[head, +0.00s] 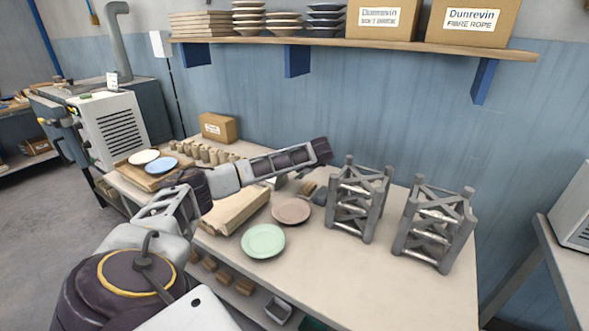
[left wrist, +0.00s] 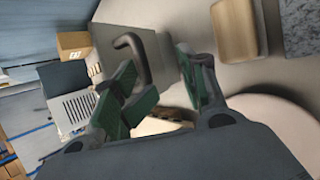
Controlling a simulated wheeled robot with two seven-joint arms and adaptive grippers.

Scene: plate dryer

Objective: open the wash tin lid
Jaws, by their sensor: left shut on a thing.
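The wash tin (head: 279,183) is a small grey metal box on the workbench, mostly hidden behind my left forearm in the head view. In the left wrist view its flat grey lid (left wrist: 163,48) carries a dark bent handle (left wrist: 129,42). My left gripper (left wrist: 157,92) has its green-padded fingers on either side of the lower part of the handle and is shut on it. In the head view this gripper (head: 291,177) is small and partly covered by the forearm. I cannot tell whether the lid is raised. My right gripper is not in view.
A pinkish plate (head: 291,211) and a green plate (head: 263,241) lie in front of the tin. A wooden block (left wrist: 235,30) and a grey speckled block (left wrist: 300,25) lie beside it. Two grey racks (head: 358,203) (head: 433,228) stand to the right. The bench's front right is clear.

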